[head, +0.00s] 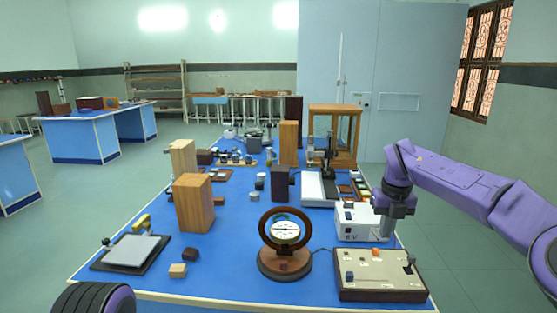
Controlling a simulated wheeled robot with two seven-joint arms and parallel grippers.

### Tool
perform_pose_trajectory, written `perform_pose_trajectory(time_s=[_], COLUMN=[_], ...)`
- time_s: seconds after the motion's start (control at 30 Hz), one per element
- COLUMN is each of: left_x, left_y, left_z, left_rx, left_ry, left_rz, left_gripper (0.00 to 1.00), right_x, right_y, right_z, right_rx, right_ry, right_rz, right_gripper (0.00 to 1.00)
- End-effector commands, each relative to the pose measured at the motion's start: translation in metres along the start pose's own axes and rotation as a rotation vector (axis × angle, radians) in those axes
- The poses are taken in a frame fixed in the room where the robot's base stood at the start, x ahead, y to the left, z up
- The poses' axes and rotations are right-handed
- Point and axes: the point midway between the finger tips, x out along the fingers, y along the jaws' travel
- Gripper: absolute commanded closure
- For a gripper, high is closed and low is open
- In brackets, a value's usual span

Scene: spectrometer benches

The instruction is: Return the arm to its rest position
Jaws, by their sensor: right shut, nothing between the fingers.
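My right arm (455,185) is purple and comes in from the right edge over the right side of the blue bench. My right gripper (384,236) points down, shut and empty. It is in front of the right part of a white box (352,222) and above the far side of a control box (375,280) with knobs and a lever. I cannot tell whether its tips touch either box. My left gripper is not in view.
The blue bench (225,262) holds a round dial instrument (285,232), a wooden block (194,203), a flat plate device (132,252), small blocks and a glass-fronted wooden case (335,137). Free floor (450,270) lies right of the bench.

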Motion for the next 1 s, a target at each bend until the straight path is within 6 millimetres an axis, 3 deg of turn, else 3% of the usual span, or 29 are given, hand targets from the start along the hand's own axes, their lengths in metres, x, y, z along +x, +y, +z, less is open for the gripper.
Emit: perform_pose_trajectory(time_s=[0.37,0.47,0.67,0.77,0.87,0.9,0.97,1.0], left_x=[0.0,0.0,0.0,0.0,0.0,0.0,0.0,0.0], left_y=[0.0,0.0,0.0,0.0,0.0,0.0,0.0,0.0], left_z=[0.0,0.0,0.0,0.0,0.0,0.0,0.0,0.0], left_rx=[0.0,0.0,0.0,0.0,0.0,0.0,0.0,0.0], left_ry=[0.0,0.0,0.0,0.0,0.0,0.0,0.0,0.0], left_rz=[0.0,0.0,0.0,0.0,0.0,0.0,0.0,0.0], left_gripper=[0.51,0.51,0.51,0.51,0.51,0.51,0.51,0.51], right_x=[0.067,0.093,0.167,0.216,0.275,0.297,0.327,0.342], right_y=[-0.017,-0.025,-0.05,-0.064,-0.074,-0.075,-0.074,-0.072], right_z=[-0.019,-0.029,-0.063,-0.094,-0.146,-0.174,-0.221,-0.254], right_rx=[-0.135,-0.209,-0.499,-0.773,-1.205,-1.406,-1.693,-1.866], right_ry=[0.068,0.095,0.175,0.227,0.283,0.3,0.316,0.321], right_rz=[-0.254,-0.359,-0.661,-0.838,-0.979,-0.997,-0.974,-0.93], right_gripper=[1.0,1.0,1.0,1.0,1.0,1.0,1.0,1.0])
